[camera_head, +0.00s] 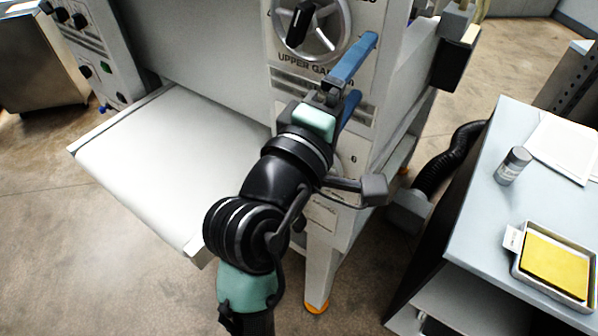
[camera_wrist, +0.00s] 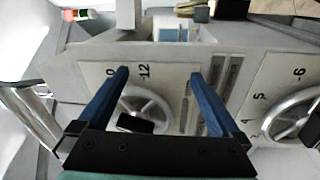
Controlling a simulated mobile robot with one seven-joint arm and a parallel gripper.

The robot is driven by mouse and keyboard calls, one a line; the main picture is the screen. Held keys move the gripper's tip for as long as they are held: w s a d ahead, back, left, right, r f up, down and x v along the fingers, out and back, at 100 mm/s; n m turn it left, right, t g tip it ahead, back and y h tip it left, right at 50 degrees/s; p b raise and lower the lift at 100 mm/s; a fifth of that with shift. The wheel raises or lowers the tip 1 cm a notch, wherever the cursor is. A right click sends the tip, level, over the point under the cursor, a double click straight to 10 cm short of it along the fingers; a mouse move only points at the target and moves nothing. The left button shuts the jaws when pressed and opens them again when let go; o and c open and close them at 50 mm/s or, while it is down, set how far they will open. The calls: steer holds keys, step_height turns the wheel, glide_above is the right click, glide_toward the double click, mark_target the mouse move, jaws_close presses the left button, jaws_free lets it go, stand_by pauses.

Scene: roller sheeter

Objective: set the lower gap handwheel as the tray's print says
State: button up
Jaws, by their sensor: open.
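My gripper (camera_head: 362,68) is in front of the machine's panel, its two blue fingers spread apart with nothing between the tips. In the wrist view, a silver handwheel (camera_wrist: 155,101) with a dark grip shows between and beyond the fingers; it appears to be the lower gap handwheel. A scale mark reading 12 is above it. I cannot tell whether the fingers touch it. In the head view my arm hides that wheel. The upper gap handwheel (camera_head: 343,28) is above my gripper. The tray (camera_head: 517,270) holds a yellow slab and has a white printed tag (camera_head: 513,239), too small to read.
A second handwheel (camera_wrist: 278,121) is at right in the wrist view. The grey-blue side table (camera_head: 470,225) bears the tray, a small jar (camera_head: 513,166) and a paper sheet (camera_head: 562,147). A white sheeter bed (camera_head: 165,150) extends left of my arm. A black hose (camera_head: 450,160) runs behind the table.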

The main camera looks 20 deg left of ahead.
steer(key=s+a+f+n+g+b, duration=0.1)
steer(key=s+a+f+n, duration=0.25)
steer(key=f+n, duration=0.4)
steer(key=s+a+f+n+h, duration=0.1)
steer(key=s+a+f+n, duration=0.2)
steer(key=s+f+n, duration=0.4)
steer(key=s+a+f+n+g+b, duration=0.1)
steer(key=s+a+f+n, duration=0.15)
steer(key=f+n, duration=0.5)
steer(key=w+d+f+m+p, duration=0.1)
steer(key=w+p, duration=0.1)
steer(key=w, duration=1.1)
steer(key=shift+w+d+f, duration=0.2)
steer(key=shift+d+f, duration=0.1)
steer(key=shift+f, duration=0.05)
steer(key=c, duration=1.3)
steer(key=shift+m, duration=0.3)
